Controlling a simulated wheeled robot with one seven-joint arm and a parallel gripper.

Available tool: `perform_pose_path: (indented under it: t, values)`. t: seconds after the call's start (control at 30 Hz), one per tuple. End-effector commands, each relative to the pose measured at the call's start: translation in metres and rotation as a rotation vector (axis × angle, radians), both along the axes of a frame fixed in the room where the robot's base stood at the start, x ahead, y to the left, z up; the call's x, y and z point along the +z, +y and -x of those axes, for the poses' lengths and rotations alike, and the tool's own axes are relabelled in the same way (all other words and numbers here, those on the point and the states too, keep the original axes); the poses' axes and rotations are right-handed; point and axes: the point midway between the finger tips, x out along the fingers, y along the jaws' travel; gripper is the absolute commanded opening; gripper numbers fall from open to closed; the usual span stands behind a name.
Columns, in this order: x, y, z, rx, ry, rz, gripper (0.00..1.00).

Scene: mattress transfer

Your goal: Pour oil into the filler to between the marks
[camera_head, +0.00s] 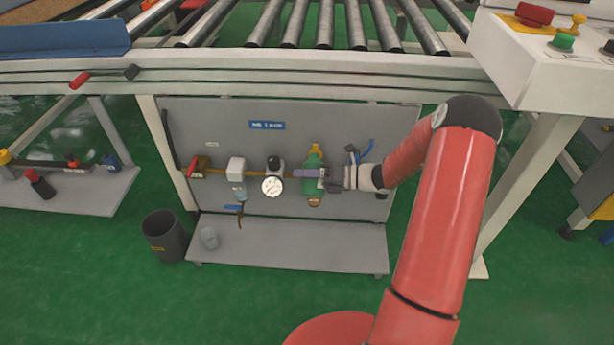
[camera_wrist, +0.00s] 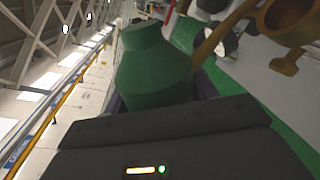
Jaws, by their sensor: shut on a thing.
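My gripper (camera_head: 312,173) is at the grey panel under the roller conveyor. It is shut on a green bottle (camera_wrist: 150,70) with sloping shoulders and a short neck, which also shows in the head view (camera_head: 313,186). I cannot tell the bottle's exact tilt. A brass-coloured cup-like part (camera_wrist: 284,63), perhaps the filler, is at the upper right of the wrist view, apart from the bottle. An amber part (camera_head: 314,203) shows just below the bottle in the head view. No level marks or flowing oil can be made out.
Along the panel's pipe are a white-faced gauge (camera_head: 272,187), a white block (camera_head: 236,168) and a red-handled valve (camera_head: 198,167). Blue-handled parts (camera_head: 361,154) lie close to my wrist. A clear cup (camera_head: 209,237) stands on the lower shelf (camera_head: 300,251). A grey bin (camera_head: 164,236) stands on the floor.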

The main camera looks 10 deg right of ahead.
Motion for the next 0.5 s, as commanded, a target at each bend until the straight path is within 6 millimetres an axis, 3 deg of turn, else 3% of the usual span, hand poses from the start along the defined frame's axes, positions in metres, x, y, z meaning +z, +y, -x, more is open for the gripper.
perform_pose_path:
  t: [0.5]
  values:
    - [0.0063,-0.0006,-0.0023,0.001,0.053,-0.018,0.25]
